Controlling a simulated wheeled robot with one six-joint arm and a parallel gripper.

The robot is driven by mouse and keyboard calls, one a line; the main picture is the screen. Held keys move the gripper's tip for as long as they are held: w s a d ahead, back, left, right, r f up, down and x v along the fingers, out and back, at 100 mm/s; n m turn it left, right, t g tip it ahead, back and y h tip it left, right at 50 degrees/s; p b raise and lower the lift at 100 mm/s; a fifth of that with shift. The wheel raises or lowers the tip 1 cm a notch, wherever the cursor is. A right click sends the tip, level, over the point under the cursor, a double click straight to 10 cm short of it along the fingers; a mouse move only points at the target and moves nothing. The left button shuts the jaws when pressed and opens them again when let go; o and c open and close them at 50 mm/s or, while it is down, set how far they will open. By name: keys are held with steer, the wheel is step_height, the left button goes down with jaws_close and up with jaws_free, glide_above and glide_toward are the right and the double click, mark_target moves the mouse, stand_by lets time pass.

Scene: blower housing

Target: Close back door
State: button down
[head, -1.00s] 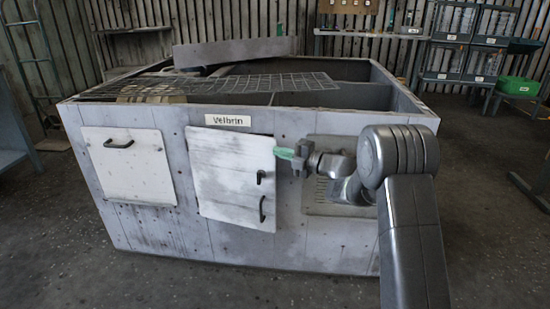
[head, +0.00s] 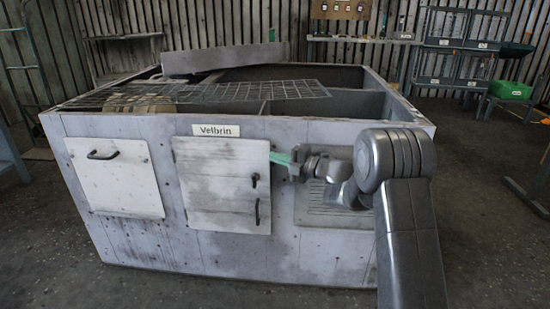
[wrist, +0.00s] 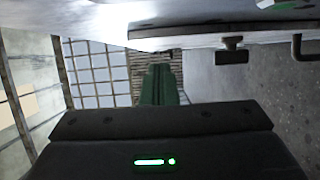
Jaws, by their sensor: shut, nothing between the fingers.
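The door (head: 222,185) is a pale, smudged panel with two dark handles, in the middle of the housing's near face, below the "Velbrin" label. It looks flush or nearly flush with the face; a small gap cannot be ruled out. My gripper (head: 279,158) is at the door's upper right edge, its green fingers pointing left. The fingers are shut and empty, against or very close to the door. In the wrist view the shut green fingers (wrist: 160,85) lie just under a pale surface, with a dark handle (wrist: 232,50) to the right. Contact cannot be told for certain.
The blower housing (head: 140,245) is a large open-topped grey box with a wire mesh (head: 285,89) across its top. A white panel (head: 115,177) with one handle is left of the door. A vented plate (head: 312,212) is to its right. Bare floor (head: 60,280) lies in front.

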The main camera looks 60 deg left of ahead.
steer(key=p+v, duration=0.1)
steer(key=v, duration=1)
steer(key=shift+p, duration=0.4)
steer(key=b+x, duration=0.2)
steer(key=x, duration=0.9)
steer(key=shift+s+a, duration=0.15)
steer(key=shift+s, duration=0.35)
steer(key=shift+w, duration=0.1)
